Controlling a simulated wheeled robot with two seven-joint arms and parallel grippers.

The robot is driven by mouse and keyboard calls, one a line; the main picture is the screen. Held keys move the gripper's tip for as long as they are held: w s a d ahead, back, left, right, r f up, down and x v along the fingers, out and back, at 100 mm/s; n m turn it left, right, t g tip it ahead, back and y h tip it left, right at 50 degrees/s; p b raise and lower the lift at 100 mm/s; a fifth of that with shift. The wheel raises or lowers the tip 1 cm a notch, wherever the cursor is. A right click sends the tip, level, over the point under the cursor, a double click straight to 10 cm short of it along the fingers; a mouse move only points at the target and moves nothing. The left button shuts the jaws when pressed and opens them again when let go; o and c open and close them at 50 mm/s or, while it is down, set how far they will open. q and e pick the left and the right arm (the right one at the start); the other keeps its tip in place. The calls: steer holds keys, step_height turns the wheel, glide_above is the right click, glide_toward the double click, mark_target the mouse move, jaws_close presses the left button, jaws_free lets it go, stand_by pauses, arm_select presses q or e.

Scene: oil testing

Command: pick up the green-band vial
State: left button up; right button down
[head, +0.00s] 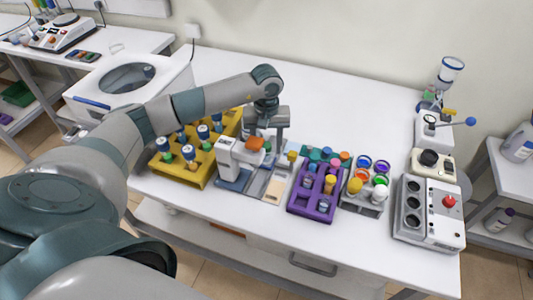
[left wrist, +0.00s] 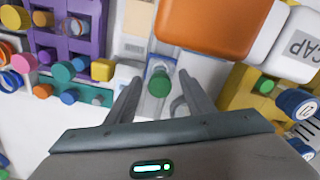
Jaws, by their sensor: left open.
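My left gripper (head: 268,138) points down over the table at the white machine with the orange block (head: 254,144). In the left wrist view its two fingers (left wrist: 159,80) are open, one on each side of a small upright piece with a round green top (left wrist: 160,83). A gap shows on both sides. This green-topped piece stands in a pale holder beside the orange block; its lower part is hidden, so I cannot tell whether it is the green-band vial. Vials with blue-and-white caps, some with green bands (head: 189,153), stand in the yellow rack (head: 180,171).
The purple rack (head: 311,202) with coloured caps stands right of the gripper, beside a pale rack (head: 366,205). A grey control box (head: 428,222) stands farther right. The table behind the racks is clear. A white lidded machine (head: 125,85) stands at the left.

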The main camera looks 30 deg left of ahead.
arm_select(q)
steer(key=c, duration=1.1)
steer(key=shift+r, duration=0.1)
steer(key=shift+w+r+b, duration=0.1)
steer(key=shift+r+b, duration=0.3)
steer(key=shift+b, duration=0.1)
step_height(320, 180, up, 3)
steer(key=shift+d+b, duration=0.1)
steer(key=shift+b, duration=1)
steer(key=d+r+b, duration=0.1)
steer(key=d+r, duration=0.1)
steer(key=d, duration=0.1)
steer(key=d+r+b, duration=0.2)
steer(key=d, duration=0.2)
steer(key=d+r+b, duration=0.1)
steer(key=d+r, duration=0.2)
steer(key=d, duration=0.1)
steer(key=shift+w+d, duration=0.25)
steer(key=shift+w, duration=0.05)
